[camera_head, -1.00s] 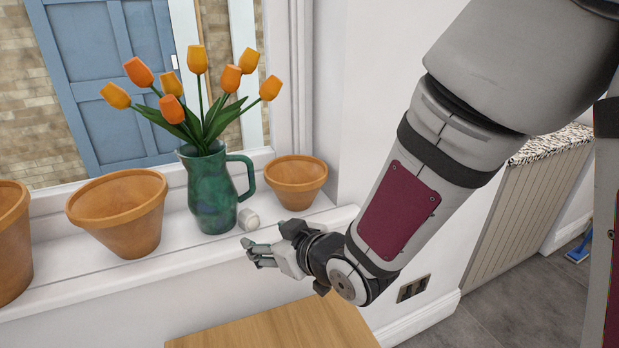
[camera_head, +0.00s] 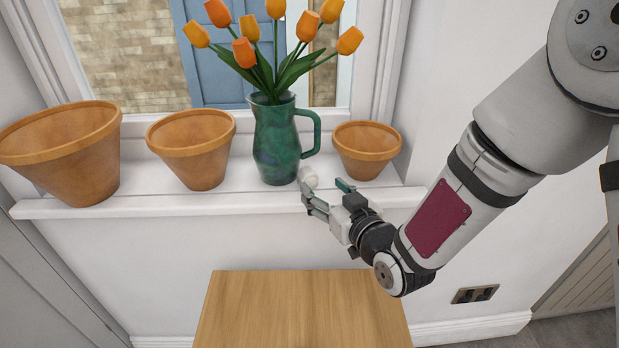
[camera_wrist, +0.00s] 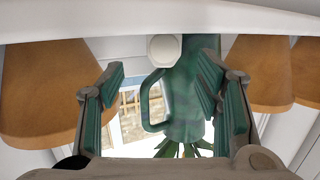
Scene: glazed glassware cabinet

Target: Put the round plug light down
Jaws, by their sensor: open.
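The round plug light (camera_head: 308,178) is small and white. It rests on the window sill at the foot of the green jug (camera_head: 276,140), on the jug's handle side. My gripper (camera_head: 325,191) is open, its fingers pointing at the light from the front right of the sill. In the wrist view, which looks upside down, the light (camera_wrist: 164,48) shows as a pale disc between the lines of the two spread fingers (camera_wrist: 161,82), touching neither as far as I see. The jug stands close behind it.
The jug holds orange tulips (camera_head: 275,40). A terracotta pot (camera_head: 366,152) stands right of it; a middle pot (camera_head: 195,155) and a larger pot (camera_head: 70,160) stand left. A wooden table top (camera_head: 303,310) lies below the sill (camera_head: 235,201), bare where visible.

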